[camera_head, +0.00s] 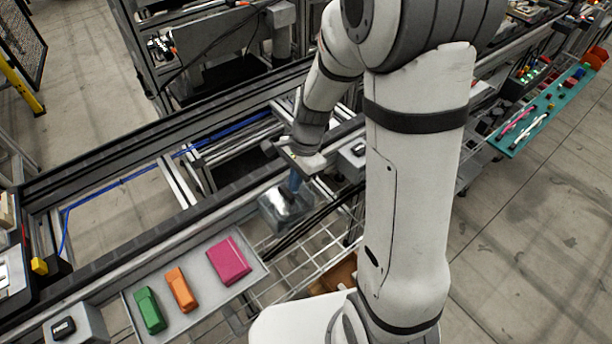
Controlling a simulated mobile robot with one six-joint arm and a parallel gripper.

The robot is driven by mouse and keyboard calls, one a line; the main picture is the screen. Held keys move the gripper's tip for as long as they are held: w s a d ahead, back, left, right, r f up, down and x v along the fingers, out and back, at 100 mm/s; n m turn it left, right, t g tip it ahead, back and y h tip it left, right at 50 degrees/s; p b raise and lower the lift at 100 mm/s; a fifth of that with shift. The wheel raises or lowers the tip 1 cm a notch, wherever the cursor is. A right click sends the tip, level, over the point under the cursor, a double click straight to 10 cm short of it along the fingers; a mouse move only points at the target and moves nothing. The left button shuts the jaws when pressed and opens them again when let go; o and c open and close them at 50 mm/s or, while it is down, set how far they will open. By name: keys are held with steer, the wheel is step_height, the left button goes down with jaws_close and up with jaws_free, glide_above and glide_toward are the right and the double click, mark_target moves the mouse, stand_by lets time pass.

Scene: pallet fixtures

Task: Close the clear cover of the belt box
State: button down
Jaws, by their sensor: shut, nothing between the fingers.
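A small see-through box (272,214), apparently the belt box with its clear cover, sits at the front edge of the conveyor frame, near the middle of the view. I cannot tell its cover apart from its body, or how far the cover stands open. My gripper (294,188) points down at the top of this box, with its fingers shut and nothing between them. The fingertips overlap the box's far upper part in the picture. Whether they touch it cannot be told.
A grey tray (203,284) with a green block (149,311), an orange block (181,290) and a magenta block (229,261) lies left of the box. Conveyor rails (110,207) run behind. A wire shelf (300,268) is below. A teal board (545,118) with tools lies far right.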

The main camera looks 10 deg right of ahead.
steer(key=shift+a, duration=0.1)
steer(key=s+v, duration=0.1)
steer(key=v, duration=0.6)
steer(key=s+d+r+n+t+h, duration=0.2)
steer(key=s+d+r+n+t, duration=0.2)
steer(key=s+r+n, duration=0.5)
steer(key=s+d+n, duration=0.1)
steer(key=s+n, duration=0.2)
steer(key=n, duration=0.1)
steer(key=shift+d+r+h, duration=0.2)
steer(key=shift+h, duration=0.1)
